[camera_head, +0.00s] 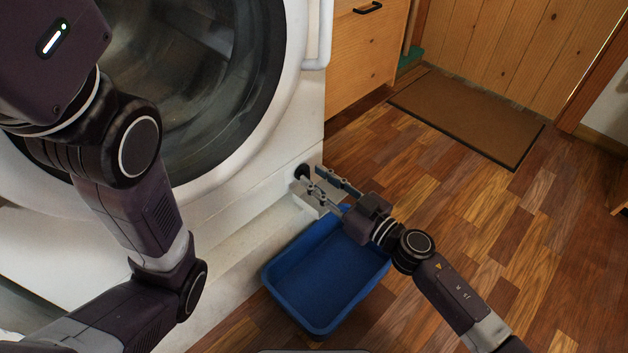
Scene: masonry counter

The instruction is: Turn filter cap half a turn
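The filter cap (301,172) is a small dark round piece low on the white washing machine's front, near its right corner. My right gripper (314,180) reaches in from the lower right. Its two fingers are spread apart and point at the cap, with the tips very close to it. Whether they touch the cap cannot be told, and the fingertips partly cover the area around it. My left arm crosses the left side of the view, and its gripper is out of the picture.
A blue tray (271,278) lies on the wooden floor below the cap, under my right gripper. The washing machine (300,120) has a round glass door. A wooden drawer cabinet (360,60) stands beside it.

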